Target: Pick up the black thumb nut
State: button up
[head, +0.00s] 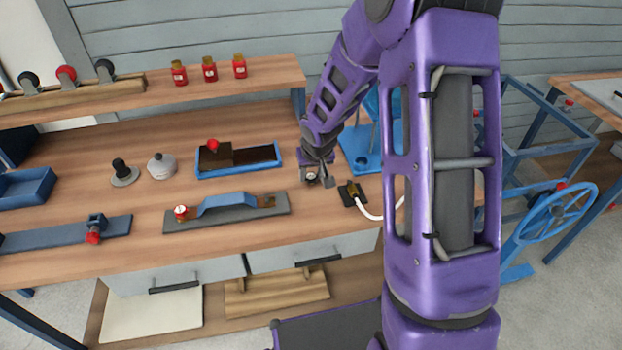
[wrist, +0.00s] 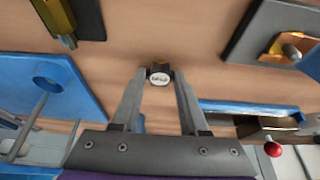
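The two fingers are apart, one on each side, and a narrow gap seems to show beside the nut. In the head view my gripper (head: 320,180) points down at the bench, and the small nut (head: 311,177) shows at its fingers. I cannot tell whether the fingertips reach down around it or stop just short.
A black block with a brass fitting and white hose (head: 352,193) lies close right of my gripper. A blue-handled bar on a grey plate (head: 270,208) lies in front left, a blue tray (head: 240,172) to the left. A blue plate (head: 360,158) stands behind. Red bottles (head: 209,70) stand on the shelf.

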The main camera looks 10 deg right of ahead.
grip_shut()
jog(key=shift+r, duration=0.1)
